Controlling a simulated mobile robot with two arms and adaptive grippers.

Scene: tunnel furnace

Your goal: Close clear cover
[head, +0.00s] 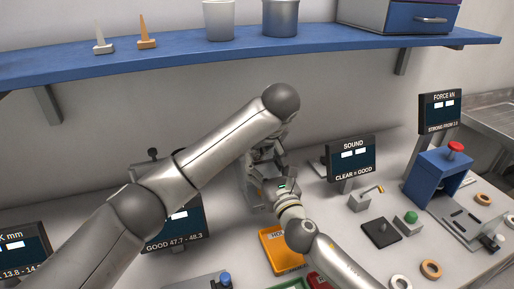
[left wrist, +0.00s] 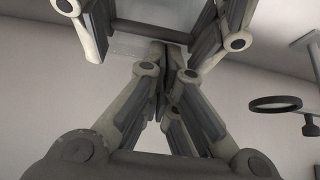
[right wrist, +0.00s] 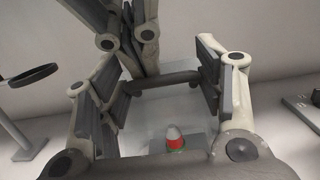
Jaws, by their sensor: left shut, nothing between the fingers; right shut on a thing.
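The clear cover (right wrist: 160,108) is a see-through pane between the spread fingers of my right gripper (right wrist: 165,85) in the right wrist view. It also shows faintly in the left wrist view (left wrist: 140,18). The right gripper is shut on it, seen in the head view (head: 272,186) near the middle of the bench. My left gripper (left wrist: 165,85) is shut and empty, its fingertips together close to the right gripper's fingers. In the head view, the left arm largely hides the cover and whatever stands behind it.
A small red, white and green part (right wrist: 174,136) shows below the cover. An orange tray (head: 278,252) lies in front. The SOUND display (head: 350,158) and a blue press frame (head: 440,175) stand right. A blue shelf (head: 180,52) hangs above the bench.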

